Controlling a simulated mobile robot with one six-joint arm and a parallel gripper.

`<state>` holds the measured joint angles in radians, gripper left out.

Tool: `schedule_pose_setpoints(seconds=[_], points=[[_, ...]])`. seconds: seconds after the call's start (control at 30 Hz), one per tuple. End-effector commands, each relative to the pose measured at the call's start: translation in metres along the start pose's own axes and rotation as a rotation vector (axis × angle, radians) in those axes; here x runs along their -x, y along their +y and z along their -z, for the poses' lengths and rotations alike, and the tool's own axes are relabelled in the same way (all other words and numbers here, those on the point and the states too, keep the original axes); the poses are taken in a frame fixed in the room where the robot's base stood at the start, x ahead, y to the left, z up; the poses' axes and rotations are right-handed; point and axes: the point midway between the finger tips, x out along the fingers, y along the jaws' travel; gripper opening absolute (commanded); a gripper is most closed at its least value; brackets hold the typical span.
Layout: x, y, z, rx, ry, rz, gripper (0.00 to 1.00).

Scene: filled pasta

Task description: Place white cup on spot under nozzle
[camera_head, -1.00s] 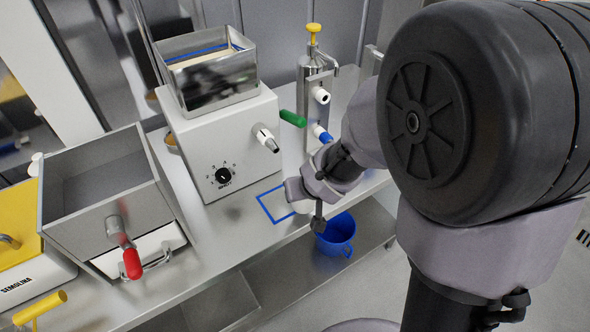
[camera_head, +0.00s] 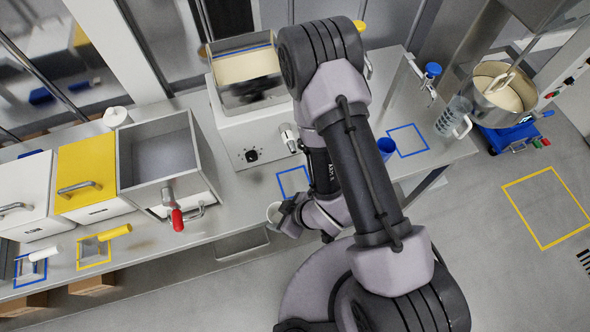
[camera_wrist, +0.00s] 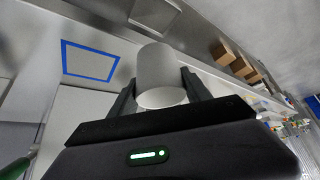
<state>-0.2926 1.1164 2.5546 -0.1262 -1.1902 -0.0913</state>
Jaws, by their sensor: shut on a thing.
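The white cup (camera_head: 273,212) is at the counter's front edge in the head view, partly hidden by my gripper (camera_head: 284,212). In the wrist view the white cup (camera_wrist: 160,75) sits between the two dark fingers of my gripper (camera_wrist: 160,90), which is shut on it. The white machine (camera_head: 250,150) has a nozzle (camera_head: 289,138) on its right side. Below the nozzle, a blue square outline (camera_head: 279,184) marks the counter, partly hidden by my arm. The cup is in front of this outline, apart from it. The wrist view shows a blue outline (camera_wrist: 64,58) left of the cup.
A blue cup (camera_head: 386,147) stands to the right of my arm, beside another blue square (camera_head: 405,128). A clear jug (camera_head: 452,118) is further right. A steel bin with a red handle (camera_head: 177,218) is left of the machine.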

Motion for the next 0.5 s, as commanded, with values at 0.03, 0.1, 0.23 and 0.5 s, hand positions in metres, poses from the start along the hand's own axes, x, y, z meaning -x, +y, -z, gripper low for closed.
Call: schedule_pose_setpoints(seconds=[0.03, 0.1, 0.23, 0.5], points=[[0.001, -0.001, 0.001, 0.009, 0.003, 0.006, 0.17], [-0.008, 0.009, -0.001, 0.014, 0.009, 0.004, 0.17], [-0.023, 0.044, -0.002, 0.017, 0.013, 0.001, 0.17], [-0.019, 0.089, 0.009, 0.014, 0.003, 0.004, 0.17]])
